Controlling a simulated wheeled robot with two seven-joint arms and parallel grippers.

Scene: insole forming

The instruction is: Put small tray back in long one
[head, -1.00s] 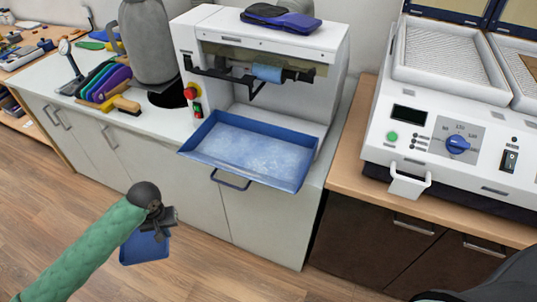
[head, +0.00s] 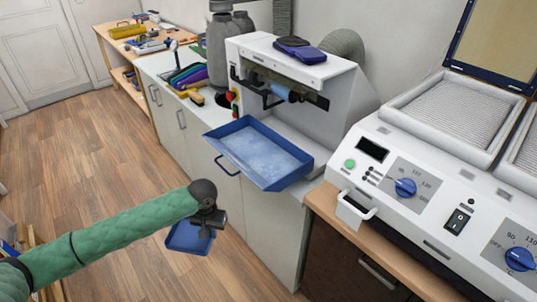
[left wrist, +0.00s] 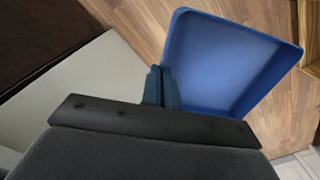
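The small blue tray (head: 188,237) hangs from my left gripper (head: 208,222), below and in front of the machine, over the floor. In the left wrist view the small tray (left wrist: 225,60) is empty, and the left gripper's fingers (left wrist: 162,86) are shut on its edge. The long blue tray (head: 258,152) sticks out from the front of the white machine, with a pale dusty floor inside and a handle at its front. The small tray is apart from it, lower and nearer to me. My right gripper is not in view.
The white grinding machine (head: 300,85) stands behind the long tray, with blue-soled insoles on top. A white heating press (head: 430,185) with dials is at the right. Cabinets (head: 262,225) stand below. The wooden floor (head: 105,135) at left is open.

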